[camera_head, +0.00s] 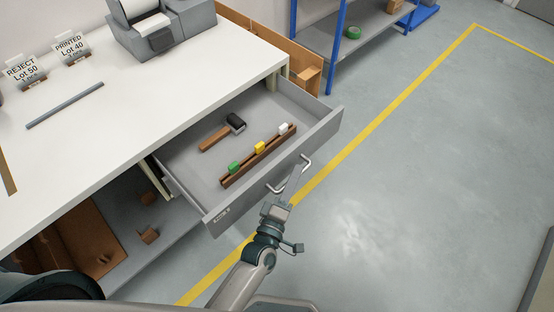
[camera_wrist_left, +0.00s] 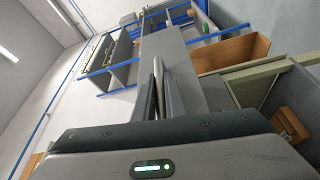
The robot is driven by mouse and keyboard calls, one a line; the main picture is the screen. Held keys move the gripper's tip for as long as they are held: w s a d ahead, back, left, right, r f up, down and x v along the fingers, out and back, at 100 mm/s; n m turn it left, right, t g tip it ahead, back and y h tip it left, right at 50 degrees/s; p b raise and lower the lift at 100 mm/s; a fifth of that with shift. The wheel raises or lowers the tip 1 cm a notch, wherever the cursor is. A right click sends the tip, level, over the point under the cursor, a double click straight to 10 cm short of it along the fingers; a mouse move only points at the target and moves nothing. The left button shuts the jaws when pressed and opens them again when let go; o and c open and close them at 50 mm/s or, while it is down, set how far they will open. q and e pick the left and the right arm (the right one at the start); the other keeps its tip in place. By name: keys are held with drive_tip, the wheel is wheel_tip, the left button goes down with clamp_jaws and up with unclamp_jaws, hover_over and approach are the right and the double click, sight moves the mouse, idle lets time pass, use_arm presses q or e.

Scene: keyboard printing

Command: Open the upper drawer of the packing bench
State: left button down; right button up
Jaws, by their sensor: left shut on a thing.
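The upper drawer (camera_head: 322,133) of the packing bench (camera_head: 105,125) stands pulled well out, its inside open to view. Its silver bar handle (camera_head: 305,161) is on the front panel. My left gripper (camera_head: 294,180) is at the handle in front of the drawer, shut on it. In the left wrist view my left gripper's fingers (camera_wrist_left: 160,82) stand close together, and the drawer is seen from the side. The fingers hide part of the handle. My right gripper is in neither view.
Inside the drawer lie a hammer-like tool (camera_head: 235,123) and a brown rack (camera_head: 240,173) with green, yellow and white pieces. A printer (camera_head: 165,30) stands on the bench. An open lower shelf (camera_head: 150,210) holds brown items.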

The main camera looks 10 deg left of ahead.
use_arm(q)
drive_tip(key=s+d, duration=0.4)
drive_tip(key=d, duration=0.1)
drive_tip(key=shift+d, duration=0.15)
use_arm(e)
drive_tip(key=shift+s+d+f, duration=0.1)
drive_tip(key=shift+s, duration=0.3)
use_arm(q)
drive_tip(key=shift+s, duration=0.1)
drive_tip(key=c, duration=1.8)
unclamp_jaws()
drive_tip(key=shift+s, duration=0.1)
